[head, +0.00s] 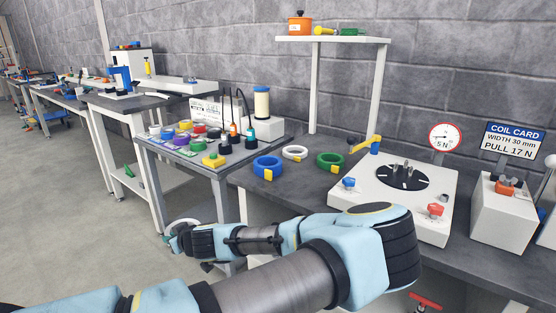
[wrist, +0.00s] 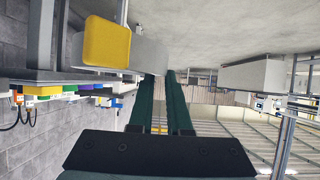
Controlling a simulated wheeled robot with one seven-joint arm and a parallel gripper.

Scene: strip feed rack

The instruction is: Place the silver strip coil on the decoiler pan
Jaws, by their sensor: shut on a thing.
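The silver strip coil (wrist: 150,54) is between the tips of my gripper (wrist: 160,78) in the wrist view, with a yellow block (wrist: 107,42) on it. In the head view my gripper (head: 176,241) is low at the left of the coil bench, and the coil (head: 183,220) shows as a thin pale ring partly hidden by it. The gripper is shut on the coil and holds it off the bench. The decoiler pan (head: 385,181) is a black disc with several upright pins on a white box (head: 361,200). It is far right of my gripper and has no coil on it.
A yellow arm (head: 360,149) rises behind the pan. A shelf (head: 333,39) stands behind; a coil card (head: 513,139) is at right.

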